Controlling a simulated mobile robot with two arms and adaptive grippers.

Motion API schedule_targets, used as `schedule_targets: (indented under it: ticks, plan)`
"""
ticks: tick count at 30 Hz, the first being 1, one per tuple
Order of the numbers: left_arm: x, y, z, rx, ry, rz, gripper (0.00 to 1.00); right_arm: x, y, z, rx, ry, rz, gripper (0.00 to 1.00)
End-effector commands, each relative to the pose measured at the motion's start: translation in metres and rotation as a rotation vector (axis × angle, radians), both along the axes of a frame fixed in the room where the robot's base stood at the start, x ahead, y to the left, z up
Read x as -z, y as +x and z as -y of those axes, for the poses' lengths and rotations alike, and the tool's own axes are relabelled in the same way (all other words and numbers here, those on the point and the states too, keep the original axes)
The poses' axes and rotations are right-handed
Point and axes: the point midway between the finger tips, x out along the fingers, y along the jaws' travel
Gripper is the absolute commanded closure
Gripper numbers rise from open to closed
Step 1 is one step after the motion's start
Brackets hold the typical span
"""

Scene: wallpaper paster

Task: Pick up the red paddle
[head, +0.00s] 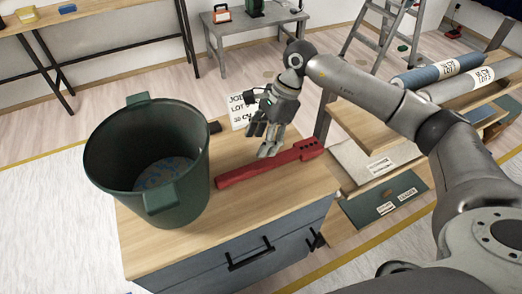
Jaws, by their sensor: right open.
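The red paddle (258,168) lies flat on the wooden top of a cabinet, slanting from lower left to upper right. Its right end is wider and has several dark holes. My right gripper (262,146) is just above and behind the paddle's middle, fingers pointing down and apart. The gripper looks empty. Whether its fingertips touch the paddle cannot be told from this view. My left gripper does not show.
A dark green bucket (183,205) stands left of the paddle on the cabinet top (245,210). A white lettered card (238,111) stands behind the paddle. Shelves with wallpaper rolls (430,72) are at right. A stepladder (384,30) and grey table (250,29) stand behind.

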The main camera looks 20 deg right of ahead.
Motion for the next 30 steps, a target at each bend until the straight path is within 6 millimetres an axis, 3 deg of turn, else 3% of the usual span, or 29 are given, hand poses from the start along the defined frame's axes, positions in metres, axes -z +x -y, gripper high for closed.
schedule_targets:
  ticks: [7, 17, 24, 30]
  plan:
    - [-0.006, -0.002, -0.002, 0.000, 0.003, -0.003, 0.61, 0.025, -0.002, -0.009, -0.003, -0.010, -0.006, 0.45]
    - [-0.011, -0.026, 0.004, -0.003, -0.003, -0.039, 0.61, 0.055, -0.002, -0.023, -0.002, -0.009, -0.004, 0.45]
    - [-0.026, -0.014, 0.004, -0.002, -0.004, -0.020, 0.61, 0.086, -0.006, -0.041, -0.001, -0.009, -0.006, 0.45]
    - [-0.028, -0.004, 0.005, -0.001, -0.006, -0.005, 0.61, 0.098, -0.005, -0.045, -0.001, -0.009, -0.002, 0.45]
